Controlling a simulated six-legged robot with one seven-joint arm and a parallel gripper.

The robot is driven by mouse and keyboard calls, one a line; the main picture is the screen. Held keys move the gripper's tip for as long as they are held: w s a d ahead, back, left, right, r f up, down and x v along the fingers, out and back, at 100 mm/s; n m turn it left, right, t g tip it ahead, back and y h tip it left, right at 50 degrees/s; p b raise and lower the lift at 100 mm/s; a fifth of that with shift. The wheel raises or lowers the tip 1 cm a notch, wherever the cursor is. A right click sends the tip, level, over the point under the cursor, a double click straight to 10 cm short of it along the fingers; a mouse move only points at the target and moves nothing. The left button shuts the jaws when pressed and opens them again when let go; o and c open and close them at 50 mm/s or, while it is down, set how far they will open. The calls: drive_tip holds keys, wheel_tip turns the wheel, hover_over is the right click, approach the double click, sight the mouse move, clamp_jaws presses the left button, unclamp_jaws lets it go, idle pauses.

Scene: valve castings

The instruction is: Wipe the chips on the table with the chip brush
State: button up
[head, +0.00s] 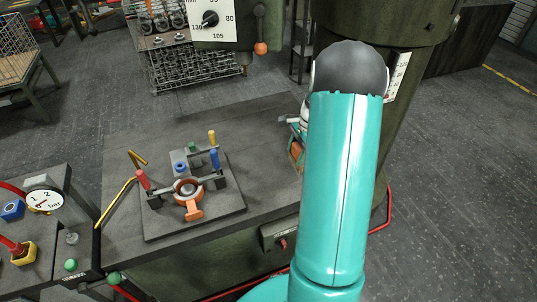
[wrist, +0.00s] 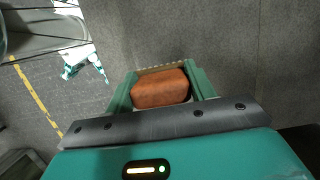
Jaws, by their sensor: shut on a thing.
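My gripper (wrist: 160,82) is shut on the chip brush (wrist: 161,90), a brown-orange block with a pale bristle edge just past it, held between the two green fingers in the wrist view. In the head view the brush (head: 296,151) shows only as a small brown patch at the left of my teal arm, over the right part of the table. The arm hides most of the gripper there. The dark grey table (head: 245,125) is bare around the brush. I cannot make out any chips in either view. Whether the bristles touch the table, I cannot tell.
A fixture plate (head: 220,207) with an orange clamp ring, a red handle and blue and yellow handles stands on the table's left half. A yellow bent rod (head: 117,203) is at its left edge. A dark green machine column (head: 395,130) stands behind my arm.

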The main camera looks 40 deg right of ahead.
sight(295, 147)
drive_tip(key=shift+r, duration=2.45)
